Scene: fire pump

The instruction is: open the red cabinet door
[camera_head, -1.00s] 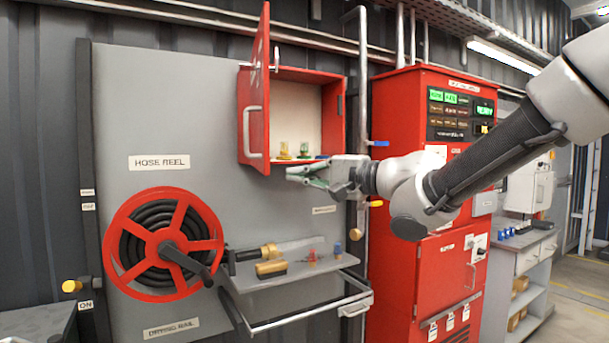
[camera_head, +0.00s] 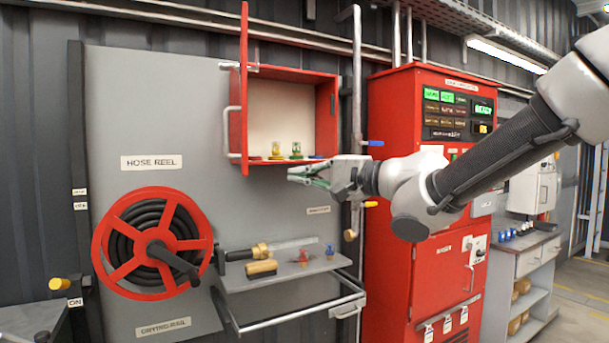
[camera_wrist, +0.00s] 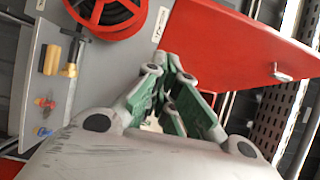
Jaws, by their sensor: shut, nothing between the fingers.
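The red wall cabinet (camera_head: 328,110) hangs above the shelf in the head view. Its red door (camera_head: 244,100) is swung wide open, seen nearly edge-on, with a pale bar handle (camera_head: 229,130) on its left side. Small yellow and green items stand inside on the cabinet floor. My gripper (camera_head: 300,176) is just below and in front of the cabinet's lower edge, with its fingers together and nothing between them. In the wrist view my gripper (camera_wrist: 170,75) shows in front of a large red panel (camera_wrist: 230,45), apparently the door; whether it touches is unclear.
A hose reel (camera_head: 152,245) is on the grey panel at left. A shelf (camera_head: 290,272) below holds a nozzle and small red and blue pieces, with a metal rail (camera_head: 300,315) under it. A tall red pump controller cabinet (camera_head: 395,250) stands right of the pipe.

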